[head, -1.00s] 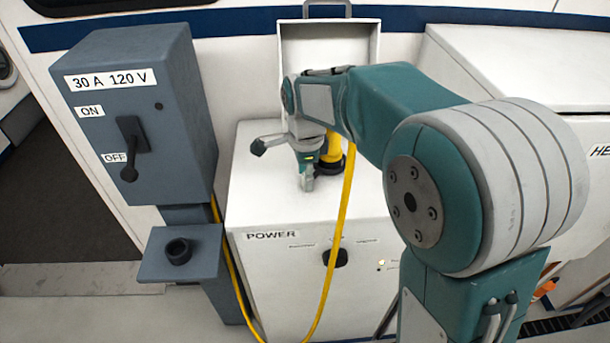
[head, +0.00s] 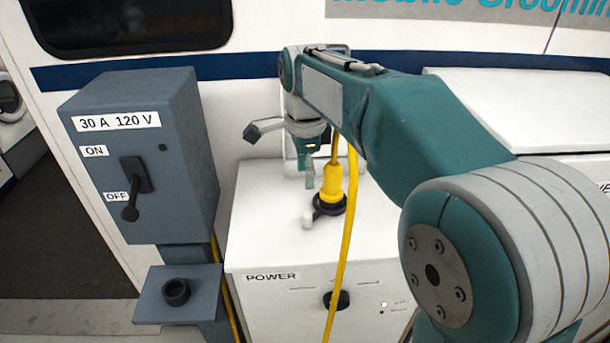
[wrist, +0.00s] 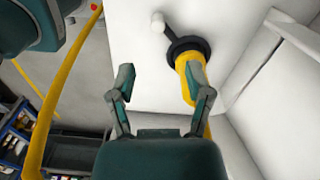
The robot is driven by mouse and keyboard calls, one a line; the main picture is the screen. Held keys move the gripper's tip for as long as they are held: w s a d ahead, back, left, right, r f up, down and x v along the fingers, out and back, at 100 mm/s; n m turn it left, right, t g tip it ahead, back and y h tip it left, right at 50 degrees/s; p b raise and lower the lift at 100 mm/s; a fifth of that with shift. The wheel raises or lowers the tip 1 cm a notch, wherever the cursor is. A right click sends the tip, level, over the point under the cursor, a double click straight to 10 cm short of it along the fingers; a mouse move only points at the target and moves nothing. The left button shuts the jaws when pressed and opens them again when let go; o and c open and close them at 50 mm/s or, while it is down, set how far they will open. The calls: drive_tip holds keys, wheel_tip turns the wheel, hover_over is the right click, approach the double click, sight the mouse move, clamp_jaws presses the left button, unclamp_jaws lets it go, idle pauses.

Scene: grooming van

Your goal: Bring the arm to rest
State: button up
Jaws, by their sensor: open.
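My gripper (head: 309,171) is open above the white power cabinet (head: 262,240), on the near side of its raised lid. In the wrist view my gripper (wrist: 158,88) shows two spread fingers with nothing between them. A yellow plug (head: 331,186) stands upright in a black ring socket on the cabinet top, just right of my gripper. In the wrist view the plug (wrist: 184,62) lies behind my right finger, which hides part of it. I cannot tell whether they touch.
A grey switch box (head: 140,160) stands at left, its lever (head: 131,212) down at OFF. A grey shelf with a round black socket (head: 176,291) sits below it. A yellow cable (head: 343,250) hangs in front of the cabinet. A white chest (head: 500,115) stands at right.

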drive_tip(key=s+d+f+n+t, duration=0.2)
drive_tip(key=s+d+n, duration=0.3)
drive_tip(key=s+n, duration=0.3)
drive_tip(key=s+d+f+n+t, duration=0.3)
drive_tip(key=s+d+n, duration=0.3)
drive_tip(key=s, duration=0.8)
drive_tip(key=shift+n+t, duration=0.4)
drive_tip(key=shift+n, duration=0.6)
